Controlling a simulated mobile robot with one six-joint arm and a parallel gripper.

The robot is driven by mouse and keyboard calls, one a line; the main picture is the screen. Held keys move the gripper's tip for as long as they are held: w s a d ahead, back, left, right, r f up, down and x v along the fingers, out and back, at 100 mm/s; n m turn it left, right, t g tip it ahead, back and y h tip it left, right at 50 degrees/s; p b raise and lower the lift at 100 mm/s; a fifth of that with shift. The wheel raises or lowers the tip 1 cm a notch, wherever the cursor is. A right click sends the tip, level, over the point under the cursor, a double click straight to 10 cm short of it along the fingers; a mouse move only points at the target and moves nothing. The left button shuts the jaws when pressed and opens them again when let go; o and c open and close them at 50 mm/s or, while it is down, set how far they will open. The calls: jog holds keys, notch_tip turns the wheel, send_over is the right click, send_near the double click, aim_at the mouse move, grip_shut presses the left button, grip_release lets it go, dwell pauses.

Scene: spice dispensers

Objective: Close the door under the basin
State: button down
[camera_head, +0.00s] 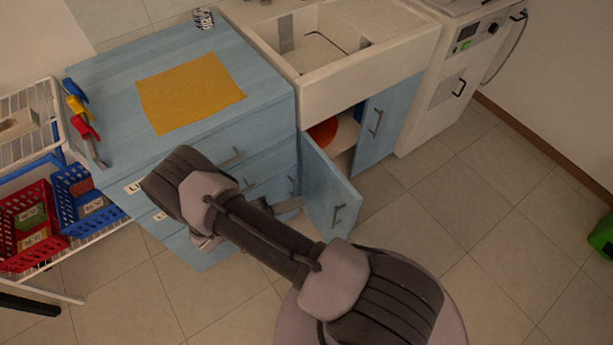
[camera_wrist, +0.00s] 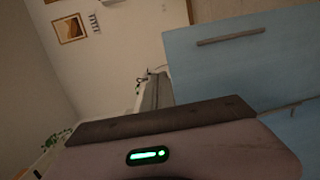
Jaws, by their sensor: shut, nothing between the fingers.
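The light blue door (camera_head: 330,190) under the white basin (camera_head: 365,50) stands open, swung outward on its left side, with a metal handle near its free edge. The matching right door (camera_head: 387,122) is shut. My gripper (camera_wrist: 155,92) is shut and empty. In the head view my arm hides most of it, low in front of the drawers and left of the open door. In the wrist view a blue panel with a handle (camera_wrist: 230,37) fills the upper right; I cannot tell which panel it is.
A blue drawer cabinet (camera_head: 245,140) with a yellow cloth (camera_head: 190,92) on top stands left of the basin. A rack with red (camera_head: 28,225) and blue baskets is at far left. A white appliance (camera_head: 450,85) stands right. The tiled floor in front of the basin is clear.

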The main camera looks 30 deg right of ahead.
notch_tip(320, 180, down, 4)
jog(key=n+t+h, duration=0.1)
jog(key=t, duration=0.1)
jog(key=b, duration=0.4)
send_near(344, 185)
jog(key=d, duration=0.6)
jog(key=shift+w+f, duration=0.15)
jog(key=shift+f, duration=0.2)
jog(key=shift+d+r, duration=0.15)
jog(key=shift+d, duration=0.25)
jog(key=shift+n+t, duration=0.3)
jog(key=shift+t, duration=0.1)
